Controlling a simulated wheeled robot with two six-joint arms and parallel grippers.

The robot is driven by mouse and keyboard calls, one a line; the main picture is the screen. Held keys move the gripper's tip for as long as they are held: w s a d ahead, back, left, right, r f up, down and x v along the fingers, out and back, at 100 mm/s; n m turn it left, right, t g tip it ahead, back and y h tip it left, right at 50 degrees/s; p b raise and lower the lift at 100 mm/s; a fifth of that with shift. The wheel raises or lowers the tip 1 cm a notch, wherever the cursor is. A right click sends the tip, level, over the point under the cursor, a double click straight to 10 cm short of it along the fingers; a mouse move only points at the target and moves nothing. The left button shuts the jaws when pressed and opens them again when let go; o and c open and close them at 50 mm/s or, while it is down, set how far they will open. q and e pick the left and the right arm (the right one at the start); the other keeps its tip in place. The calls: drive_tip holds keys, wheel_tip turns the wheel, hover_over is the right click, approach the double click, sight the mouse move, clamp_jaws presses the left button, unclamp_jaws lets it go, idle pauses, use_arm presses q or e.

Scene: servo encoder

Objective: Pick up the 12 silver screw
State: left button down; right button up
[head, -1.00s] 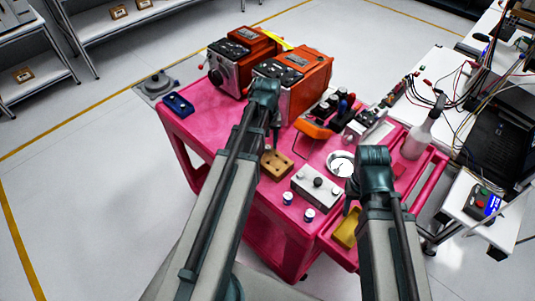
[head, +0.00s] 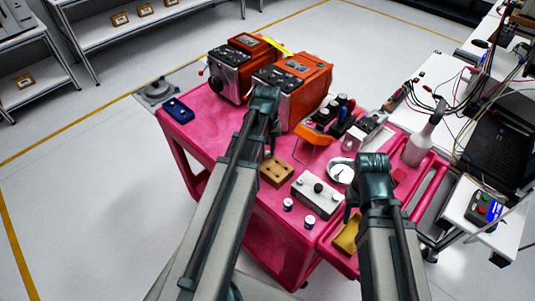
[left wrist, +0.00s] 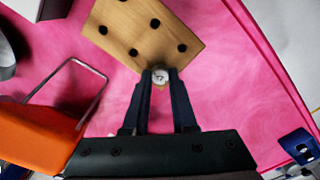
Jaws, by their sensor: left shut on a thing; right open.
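In the left wrist view, a small silver screw (left wrist: 160,77) with a round head marked with what looks like 12 sits between the fingertips of my left gripper (left wrist: 160,83). The gripper is shut on it, right at the edge of a wooden block with dark holes (left wrist: 145,30). The block also shows in the head view (head: 276,172), with my left gripper (head: 270,150) just above its back edge. The screw cannot be made out in the head view. My right gripper (head: 350,205) is open over the cart's right side; its fingers are partly hidden by its arm.
The pink cart (head: 215,140) carries two orange machines (head: 300,85) at the back and a blue holder (head: 178,110) at the left. A white box with knobs (head: 318,193), a round dial (head: 341,171) and a spray bottle (head: 418,145) stand to the right. The cart's left surface is fairly clear.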

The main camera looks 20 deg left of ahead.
sight(268, 153)
use_arm(q)
drive_tip(key=shift+r+p, duration=2.85)
drive_tip(key=shift+r, duration=0.1)
drive_tip(key=shift+f, duration=0.1)
